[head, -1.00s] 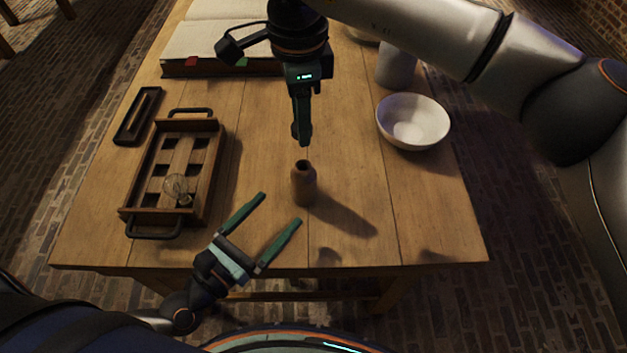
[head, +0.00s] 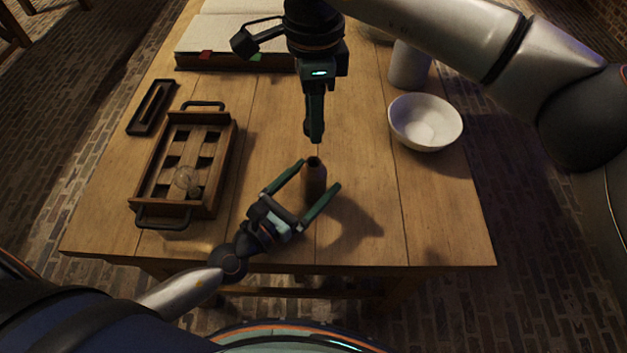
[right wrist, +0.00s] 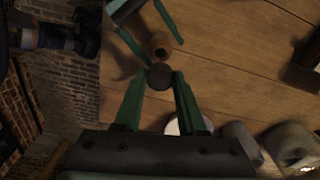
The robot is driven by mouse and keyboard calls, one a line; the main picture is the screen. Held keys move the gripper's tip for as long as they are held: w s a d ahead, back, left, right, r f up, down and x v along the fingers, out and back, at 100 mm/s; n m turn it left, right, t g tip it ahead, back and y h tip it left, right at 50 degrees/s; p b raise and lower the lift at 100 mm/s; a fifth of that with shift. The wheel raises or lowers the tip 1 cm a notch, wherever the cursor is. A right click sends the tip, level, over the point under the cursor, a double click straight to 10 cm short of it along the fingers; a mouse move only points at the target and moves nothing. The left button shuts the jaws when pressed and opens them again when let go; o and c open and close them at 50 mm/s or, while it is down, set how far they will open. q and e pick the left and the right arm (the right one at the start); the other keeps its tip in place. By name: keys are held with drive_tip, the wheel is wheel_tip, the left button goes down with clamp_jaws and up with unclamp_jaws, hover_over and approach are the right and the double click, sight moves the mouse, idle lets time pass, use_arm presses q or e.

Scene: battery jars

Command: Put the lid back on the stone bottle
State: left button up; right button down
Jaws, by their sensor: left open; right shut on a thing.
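The small brown stone bottle (head: 315,180) stands upright and open-mouthed near the table's front edge. My left gripper (head: 320,174) is open, with one finger on each side of the bottle; I cannot tell whether either touches it. My right gripper (head: 315,138) points down above and just behind the bottle. In the right wrist view it is shut on a dark round lid (right wrist: 160,76), held between the fingertips. That view also shows the bottle (right wrist: 160,45) beyond the lid, between the left gripper's fingers. In the head view the lid is hardly distinguishable from the fingers.
A wooden tray (head: 224,165) with dark slots and a small glass piece (head: 186,180) lies left. A narrow black frame (head: 152,107) and an open book (head: 230,36) lie behind. A white bowl (head: 425,122) and a grey jar (head: 410,65) stand right. Table right of the bottle is clear.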

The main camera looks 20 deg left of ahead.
sight(322, 171)
use_arm(q)
drive_tip(key=shift+x, duration=1.65)
clamp_jaws()
